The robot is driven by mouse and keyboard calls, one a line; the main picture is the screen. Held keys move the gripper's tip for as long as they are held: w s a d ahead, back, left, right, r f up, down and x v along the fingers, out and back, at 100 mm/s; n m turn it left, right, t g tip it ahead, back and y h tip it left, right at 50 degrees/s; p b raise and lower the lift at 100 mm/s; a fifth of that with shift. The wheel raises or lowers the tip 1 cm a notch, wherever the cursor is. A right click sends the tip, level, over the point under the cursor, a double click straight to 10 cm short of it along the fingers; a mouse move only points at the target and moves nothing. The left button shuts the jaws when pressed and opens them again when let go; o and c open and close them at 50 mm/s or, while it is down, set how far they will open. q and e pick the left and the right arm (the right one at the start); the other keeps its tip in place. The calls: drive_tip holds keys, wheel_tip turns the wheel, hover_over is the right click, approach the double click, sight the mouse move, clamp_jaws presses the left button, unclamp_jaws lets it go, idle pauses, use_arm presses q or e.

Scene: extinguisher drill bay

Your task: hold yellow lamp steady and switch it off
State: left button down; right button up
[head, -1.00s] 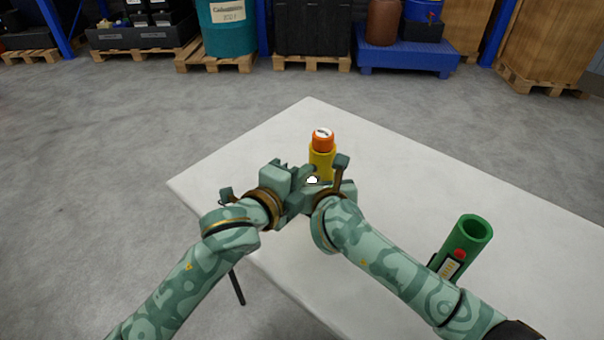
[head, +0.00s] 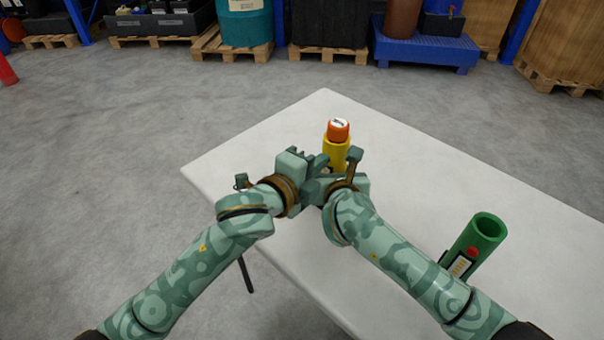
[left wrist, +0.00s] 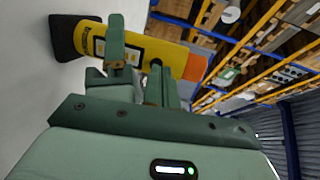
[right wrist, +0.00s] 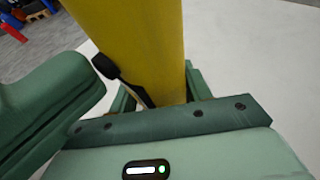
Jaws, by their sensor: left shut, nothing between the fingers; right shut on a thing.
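The yellow lamp (head: 336,152) with an orange top (head: 338,130) stands near the table's far corner. My grippers hide its lower part in the head view. My right gripper (head: 342,178) is shut on the lamp's body, which fills the middle of the right wrist view (right wrist: 138,40). My left gripper (head: 316,172) is shut and empty, close against the lamp's near left side. The left wrist view shows the lamp lying across the picture (left wrist: 146,50), with its dark base (left wrist: 64,36). A dark piece (right wrist: 108,68) shows against the lamp; I cannot tell whether it is a switch.
A green tube (head: 476,238) with a red button stands on the white table (head: 420,170) at the right, near my right forearm. The table between it and the lamp is clear. Pallets, drums and a blue platform (head: 425,50) stand well behind on the floor.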

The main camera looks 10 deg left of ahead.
drive_tip(key=shift+d+f, duration=0.1)
drive_tip(key=shift+f, duration=0.05)
use_arm(q)
drive_tip(key=v, duration=0.8)
drive_tip(key=shift+s, duration=0.2)
use_arm(e)
drive_tip(key=o, duration=1.4)
drive_tip(key=shift+w, duration=0.1)
use_arm(q)
drive_tip(key=shift+a, duration=0.1)
